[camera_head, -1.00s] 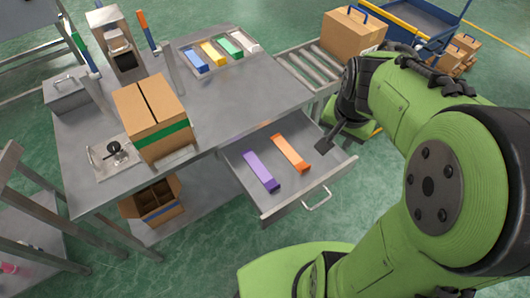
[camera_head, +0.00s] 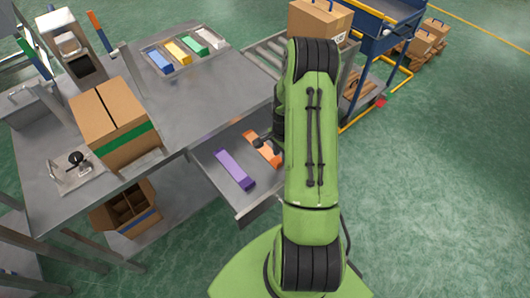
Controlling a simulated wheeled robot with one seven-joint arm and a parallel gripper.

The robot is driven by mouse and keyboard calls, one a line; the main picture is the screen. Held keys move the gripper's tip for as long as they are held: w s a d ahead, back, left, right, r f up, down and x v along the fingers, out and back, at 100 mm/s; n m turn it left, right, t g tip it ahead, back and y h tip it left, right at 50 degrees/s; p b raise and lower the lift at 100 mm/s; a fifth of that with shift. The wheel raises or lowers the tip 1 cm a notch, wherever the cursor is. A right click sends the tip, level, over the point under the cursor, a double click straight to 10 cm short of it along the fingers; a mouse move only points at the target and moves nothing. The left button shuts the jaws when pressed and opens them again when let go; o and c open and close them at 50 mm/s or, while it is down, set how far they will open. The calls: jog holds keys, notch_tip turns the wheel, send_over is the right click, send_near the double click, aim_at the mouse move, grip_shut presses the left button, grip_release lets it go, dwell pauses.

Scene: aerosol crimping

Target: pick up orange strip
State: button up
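The orange strip (camera_head: 258,144) lies in the open drawer of the metal workbench, partly hidden behind my arm. The purple strip (camera_head: 235,170) lies to its left in the same drawer (camera_head: 207,160). My gripper (camera_head: 264,143) is a small dark shape over the orange strip, mostly hidden by my green arm. I cannot tell whether it touches the strip or whether its fingers are open or shut.
A cardboard box with a green band (camera_head: 112,118) stands on the workbench (camera_head: 205,105). Blue, yellow, green and white strips sit in a tray (camera_head: 185,70) at the back. A blue cart (camera_head: 375,45) and a conveyor (camera_head: 262,60) are behind my arm.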

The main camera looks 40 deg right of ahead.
notch_tip(320, 180, down, 6)
jog(key=shift+w+a+b, duration=0.1)
jog(key=shift+w+b, duration=0.05)
jog(key=shift+b, duration=0.55)
grip_shut()
